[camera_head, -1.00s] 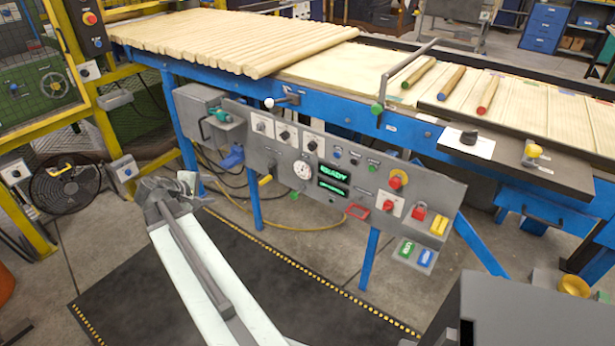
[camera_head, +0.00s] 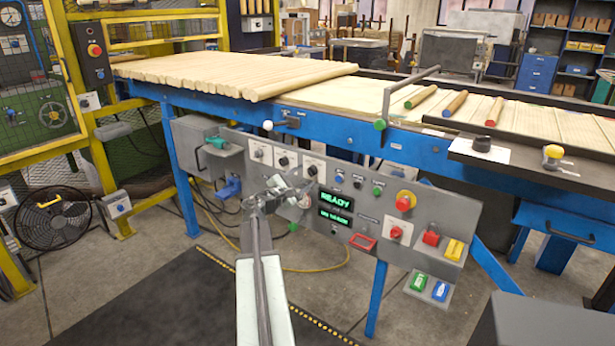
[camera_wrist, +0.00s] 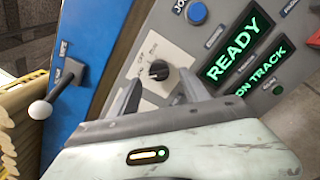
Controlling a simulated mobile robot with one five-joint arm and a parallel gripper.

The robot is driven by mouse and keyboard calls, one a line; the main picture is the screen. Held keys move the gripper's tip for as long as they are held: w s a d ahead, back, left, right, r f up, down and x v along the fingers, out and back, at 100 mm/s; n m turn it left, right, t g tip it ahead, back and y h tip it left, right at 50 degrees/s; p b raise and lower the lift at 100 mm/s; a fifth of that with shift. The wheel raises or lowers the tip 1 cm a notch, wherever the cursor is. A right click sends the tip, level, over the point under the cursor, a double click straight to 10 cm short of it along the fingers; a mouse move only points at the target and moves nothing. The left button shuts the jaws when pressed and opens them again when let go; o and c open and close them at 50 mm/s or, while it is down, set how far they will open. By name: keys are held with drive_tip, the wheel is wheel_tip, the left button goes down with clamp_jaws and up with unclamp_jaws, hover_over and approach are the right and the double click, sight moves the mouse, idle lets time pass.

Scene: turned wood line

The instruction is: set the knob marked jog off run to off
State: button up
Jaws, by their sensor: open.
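Three black knobs on white plates sit in a row on the grey control panel (camera_head: 350,190): a left knob (camera_head: 259,153), a middle knob (camera_head: 284,160) and a right knob (camera_head: 312,169). Their markings are too small to read. In the wrist view a black knob (camera_wrist: 159,70) on a pale plate, beside the green READY display (camera_wrist: 237,45), lies between and beyond my fingertips. Its pointer direction is hard to tell. My gripper (camera_wrist: 160,80) is open and empty, one finger to each side of that knob in the picture. In the head view my gripper (camera_head: 277,187) is in front of the panel, below the knobs.
A dial gauge, partly hidden by my gripper, sits mid-panel. A red and yellow emergency button (camera_head: 405,200) and a red knob (camera_head: 396,232) are further right. A white-ball lever (camera_head: 268,125) projects from the blue conveyor frame above. Dark floor mat lies below.

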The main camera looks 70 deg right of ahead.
sight(311, 172)
drive_tip(key=x, duration=0.2)
drive_tip(key=shift+s+d, duration=0.1)
drive_tip(key=shift+d, duration=0.3)
drive_tip(key=c, duration=1.2)
drive_tip(key=shift+d, duration=0.15)
clamp_jaws()
drive_tip(key=shift+a, duration=0.2)
drive_tip(key=shift+m, duration=0.7)
drive_tip(key=m, duration=0.4)
drive_tip(key=shift+m, duration=1.6)
